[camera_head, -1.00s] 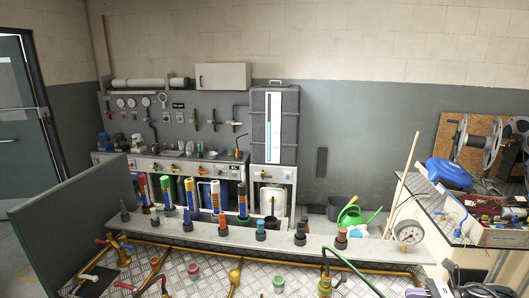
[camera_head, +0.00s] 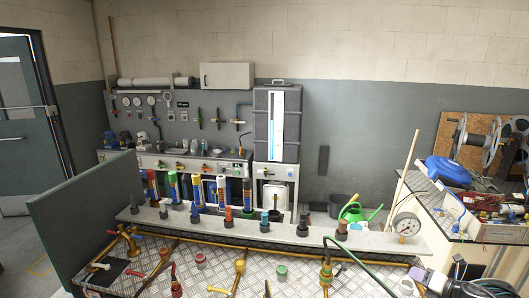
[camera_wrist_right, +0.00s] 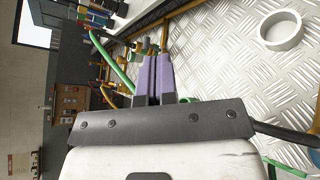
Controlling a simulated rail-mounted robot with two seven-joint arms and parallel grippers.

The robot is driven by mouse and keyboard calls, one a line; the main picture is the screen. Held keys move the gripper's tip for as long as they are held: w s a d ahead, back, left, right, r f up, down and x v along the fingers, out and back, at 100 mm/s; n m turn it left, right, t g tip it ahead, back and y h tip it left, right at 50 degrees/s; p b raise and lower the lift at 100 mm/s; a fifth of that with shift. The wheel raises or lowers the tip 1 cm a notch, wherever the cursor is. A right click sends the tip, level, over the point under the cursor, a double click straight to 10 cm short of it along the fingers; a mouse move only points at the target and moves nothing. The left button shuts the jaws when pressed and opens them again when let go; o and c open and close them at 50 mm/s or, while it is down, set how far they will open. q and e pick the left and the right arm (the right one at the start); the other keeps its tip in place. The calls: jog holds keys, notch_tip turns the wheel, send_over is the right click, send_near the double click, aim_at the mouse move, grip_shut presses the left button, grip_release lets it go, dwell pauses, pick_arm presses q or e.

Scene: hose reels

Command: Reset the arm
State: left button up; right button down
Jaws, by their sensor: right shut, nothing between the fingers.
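My left gripper is not in view.
A grey ledge (camera_head: 285,237) carries several upright nozzles and a pressure gauge (camera_head: 405,224). Brass pipes and valves stand on the checker plate. A green panel (camera_head: 85,215) borders the left. A cluttered side bench (camera_head: 470,222) stands at right. A white ring (camera_wrist_right: 280,31) lies near the gripper.

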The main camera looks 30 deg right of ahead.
jog(key=s+a+f+m+g+h+b, duration=0.1)
jog(key=s+a+f+m+g+h, duration=0.35)
jog(key=s+a+f+m, duration=0.4)
jog(key=s+a+f+m+g+h+b, duration=0.1)
jog(key=s+a+f+m+g+h, duration=0.35)
jog(key=a+m, duration=0.7)
jog(key=s+a+f+m+g+y+b, duration=0.1)
jog(key=s+a+f+m+y+b, duration=0.2)
jog(key=a, duration=0.7)
jog(key=s+a+f+y+b, duration=0.3)
jog(key=s+a+f, duration=0.1)
jog(key=a, duration=0.6)
jog(key=s+a+f+m+g+y+b, duration=0.1)
jog(key=s+a+f+m+y+b, duration=0.2)
jog(key=a, duration=0.7)
notch_tip(320, 180, up, 33)
jog(key=s+n+p, duration=0.1)
jog(key=p, duration=3.3)
jog(key=shift+d+f, duration=0.15)
jog(key=shift+d, duration=0.3)
